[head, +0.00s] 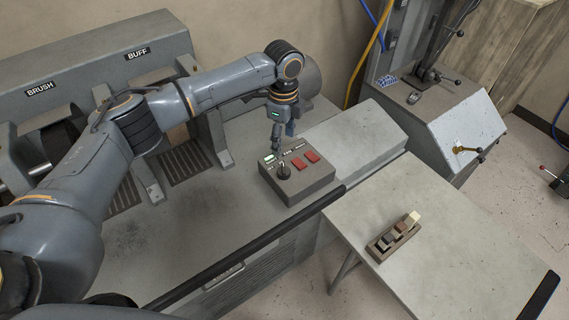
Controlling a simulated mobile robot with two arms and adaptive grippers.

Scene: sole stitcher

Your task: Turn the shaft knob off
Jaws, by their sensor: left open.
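A grey-brown control box (311,188) sits on the machine's bench top in the middle of the head view. A dark round knob (284,172) stands on its top at the left, with a green lit indicator (269,159) just behind it. Two red buttons (306,161) are to the right of the knob. The small labels are too small to read surely. My left gripper (276,147) points down just above and behind the knob, open and apparently empty. Its fingertips are small, and I cannot tell whether they touch the box. My right gripper is not in view.
A machine with BRUSH and BUFF labels (137,53) stands behind at the left. A side table (450,235) at the right holds a small holder with several blocks (393,238). Another machine with a brass lever (468,150) stands at the back right.

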